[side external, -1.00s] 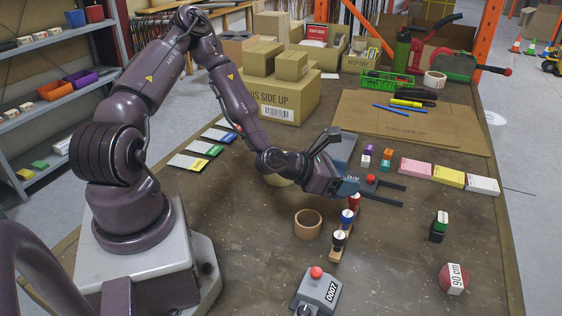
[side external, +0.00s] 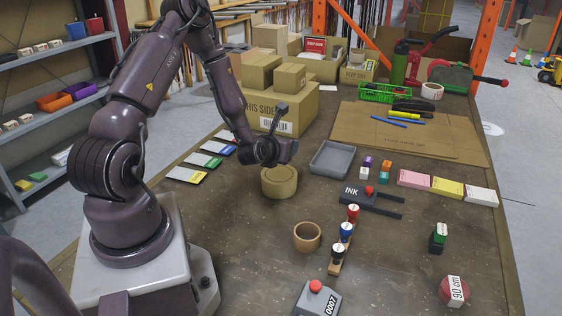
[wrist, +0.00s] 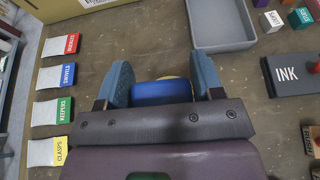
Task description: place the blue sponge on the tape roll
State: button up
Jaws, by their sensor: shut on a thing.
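My gripper (wrist: 161,84) points down, with its two blue-grey fingers shut on the sides of the blue sponge (wrist: 160,92). In the side view my gripper (side external: 276,163) is at a wide tan round roll (side external: 280,185) on the table; the sponge cannot be made out there. A pale tan edge shows just behind the sponge in the wrist view. Whether the sponge touches the roll cannot be told. A white roll (side external: 433,91) lies at the back right.
Labelled cards (side external: 204,161) lie left of my gripper and cardboard boxes (side external: 276,108) stand behind it.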

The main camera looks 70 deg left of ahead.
jog(key=shift+f, duration=2)
jog(key=o, duration=0.9)
jog(key=shift+f, duration=0.1)
